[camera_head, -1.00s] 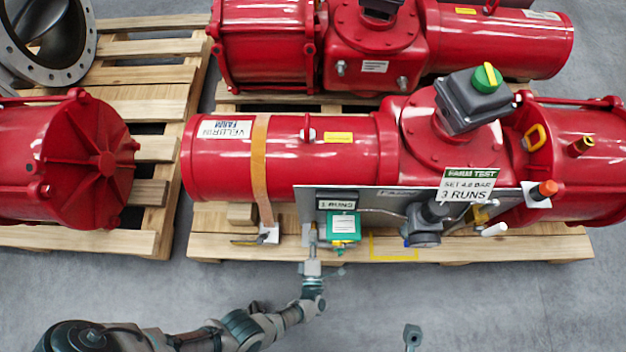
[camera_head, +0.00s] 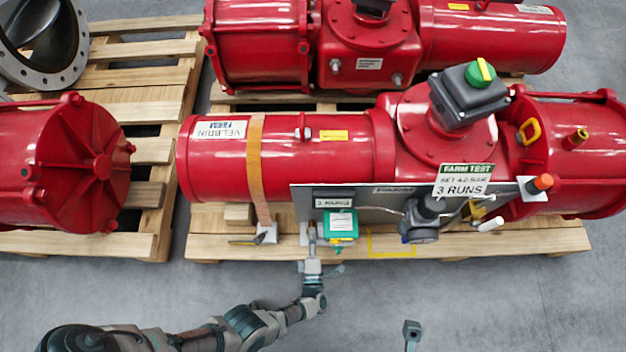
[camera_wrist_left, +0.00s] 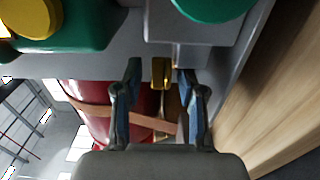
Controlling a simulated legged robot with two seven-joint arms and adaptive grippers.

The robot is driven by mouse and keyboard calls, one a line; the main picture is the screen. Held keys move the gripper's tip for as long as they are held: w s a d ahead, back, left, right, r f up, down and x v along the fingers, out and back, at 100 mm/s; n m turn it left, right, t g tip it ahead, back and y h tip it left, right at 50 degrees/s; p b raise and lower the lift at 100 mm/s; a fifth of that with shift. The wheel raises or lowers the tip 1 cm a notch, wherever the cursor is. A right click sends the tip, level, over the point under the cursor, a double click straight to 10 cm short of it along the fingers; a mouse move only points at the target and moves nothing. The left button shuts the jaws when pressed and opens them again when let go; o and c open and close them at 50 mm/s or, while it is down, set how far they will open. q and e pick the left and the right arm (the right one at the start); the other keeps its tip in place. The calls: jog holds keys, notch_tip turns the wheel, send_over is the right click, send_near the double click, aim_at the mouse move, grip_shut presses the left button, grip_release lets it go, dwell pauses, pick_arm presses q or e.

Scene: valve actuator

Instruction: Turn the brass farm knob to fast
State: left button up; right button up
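A small brass knob (camera_wrist_left: 160,72) shows in the left wrist view on a grey block under the panel. My left gripper (camera_wrist_left: 160,80) is open, with one finger on each side of the knob and a narrow gap at both. In the head view my left gripper (camera_head: 312,262) is at the panel's lower left, just left of the teal box (camera_head: 341,224); the brass knob is too small to make out there. A white "FARM TEST, SET 4.0 BAR, 3 RUNS" sign (camera_head: 463,181) hangs on the panel. A grey part (camera_head: 412,332) at the bottom edge may be of my right arm; its fingers cannot be made out.
The grey panel (camera_head: 375,205) stands before a red actuator (camera_head: 340,160) on a wooden pallet (camera_head: 290,247). A dark round regulator (camera_head: 425,220) and an orange-capped fitting (camera_head: 543,182) are to the right. The floor in front is clear.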

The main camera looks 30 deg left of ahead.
pick_arm(q)
jog(key=shift+s+d, duration=0.2)
jog(key=shift+s, duration=0.1)
jog(key=v, duration=0.6)
jog(key=shift+s+d, duration=0.25)
jog(key=shift+d, duration=0.05)
